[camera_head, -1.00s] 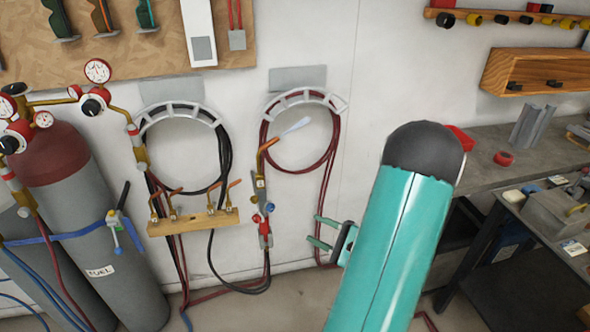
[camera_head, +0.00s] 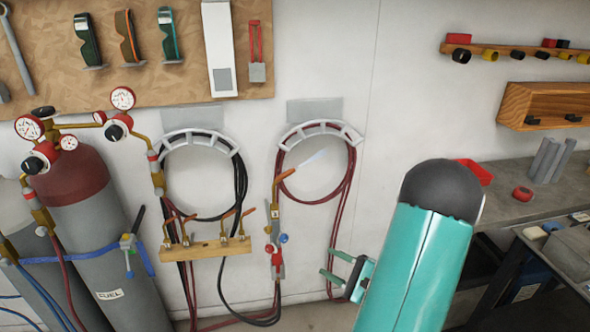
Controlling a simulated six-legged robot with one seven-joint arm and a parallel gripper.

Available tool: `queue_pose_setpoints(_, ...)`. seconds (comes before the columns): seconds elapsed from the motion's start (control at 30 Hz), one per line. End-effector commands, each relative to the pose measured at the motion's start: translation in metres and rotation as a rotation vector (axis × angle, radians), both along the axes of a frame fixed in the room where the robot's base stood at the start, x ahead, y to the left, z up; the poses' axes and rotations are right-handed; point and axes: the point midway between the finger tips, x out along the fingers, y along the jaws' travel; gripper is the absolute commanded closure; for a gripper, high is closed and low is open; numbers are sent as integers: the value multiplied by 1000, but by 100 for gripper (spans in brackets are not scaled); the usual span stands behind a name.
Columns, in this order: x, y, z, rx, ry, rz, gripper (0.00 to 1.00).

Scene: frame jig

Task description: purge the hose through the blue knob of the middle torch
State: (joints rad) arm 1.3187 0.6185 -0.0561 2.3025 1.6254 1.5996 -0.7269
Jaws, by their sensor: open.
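One torch (camera_head: 276,222) hangs upright against the wall, with a curved copper-coloured tip and a pale bluish streak off its end. Its blue knob (camera_head: 284,238) sticks out on the right of the body. A red knob (camera_head: 269,248) is on the left, lower down. A dark red hose and a black hose hang below it. I see no other whole torch, so I cannot tell its place in a row. My gripper (camera_head: 326,263) has teal jaws, open and empty, pointing left. It is right of and a little below the blue knob, apart from it in the picture.
Hose hangers (camera_head: 201,139) with coiled hoses are on the wall. A wooden rack (camera_head: 205,249) holds several copper tips left of the torch. Gas cylinders (camera_head: 88,225) with gauges stand at left. A grey workbench (camera_head: 522,205) is at right. My teal arm covers the lower right.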

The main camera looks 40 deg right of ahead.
Motion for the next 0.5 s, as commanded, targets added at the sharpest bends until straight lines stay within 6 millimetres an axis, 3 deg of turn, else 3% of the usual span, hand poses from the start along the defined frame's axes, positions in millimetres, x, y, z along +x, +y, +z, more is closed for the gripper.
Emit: queue_pose_setpoints(0.5, 1, 1, 0, 47, 8, 0, 54)
